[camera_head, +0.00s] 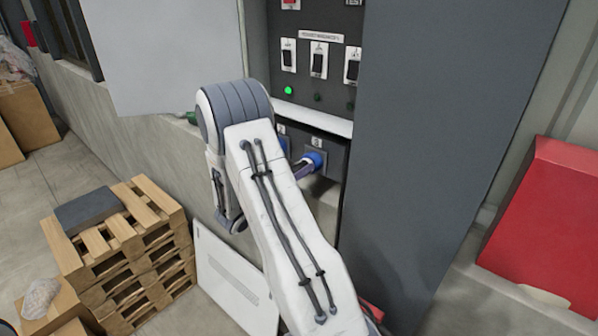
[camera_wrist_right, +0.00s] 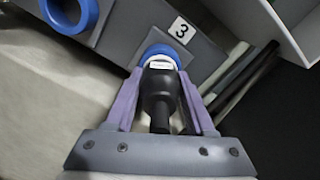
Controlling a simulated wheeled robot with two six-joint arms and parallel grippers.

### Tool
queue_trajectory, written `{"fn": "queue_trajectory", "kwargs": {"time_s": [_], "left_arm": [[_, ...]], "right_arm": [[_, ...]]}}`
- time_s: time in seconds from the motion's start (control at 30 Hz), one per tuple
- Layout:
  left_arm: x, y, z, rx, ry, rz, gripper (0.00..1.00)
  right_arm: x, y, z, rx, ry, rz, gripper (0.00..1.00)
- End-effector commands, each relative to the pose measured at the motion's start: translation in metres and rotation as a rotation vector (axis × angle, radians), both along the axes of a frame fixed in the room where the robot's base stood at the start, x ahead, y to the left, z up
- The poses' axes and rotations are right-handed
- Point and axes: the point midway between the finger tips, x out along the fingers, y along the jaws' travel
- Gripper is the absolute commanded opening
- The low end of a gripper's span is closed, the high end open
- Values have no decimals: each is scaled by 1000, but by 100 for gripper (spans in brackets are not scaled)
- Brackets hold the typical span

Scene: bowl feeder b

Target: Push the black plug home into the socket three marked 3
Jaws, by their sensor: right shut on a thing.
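In the right wrist view, my right gripper (camera_wrist_right: 158,98) is shut on the black plug (camera_wrist_right: 160,90), with one purple finger on each side of its body. The plug's front, with a white collar, meets the blue ring of socket three (camera_wrist_right: 161,51), beside the label 3 (camera_wrist_right: 181,30). The plug points into the ring; how deep it sits cannot be told. In the head view, the blue socket ring (camera_head: 317,158) shows just past my right gripper (camera_head: 306,168), mostly hidden by my arm. My left gripper is not in view.
Another blue socket (camera_wrist_right: 70,10) is to the left in the wrist view. Above the sockets, a white ledge (camera_head: 312,119) juts out below a panel with switches (camera_head: 319,60) and a lit green lamp (camera_head: 288,90). A grey cabinet side (camera_head: 445,120) stands close on the right.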

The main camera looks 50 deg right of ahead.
Motion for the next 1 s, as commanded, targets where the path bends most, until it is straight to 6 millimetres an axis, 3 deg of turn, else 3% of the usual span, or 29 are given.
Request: {"fn": "queue_trajectory", "kwargs": {"time_s": [1.0], "left_arm": [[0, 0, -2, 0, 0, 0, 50]], "right_arm": [[1, -6, 1, -2, -2, 0, 0]]}}
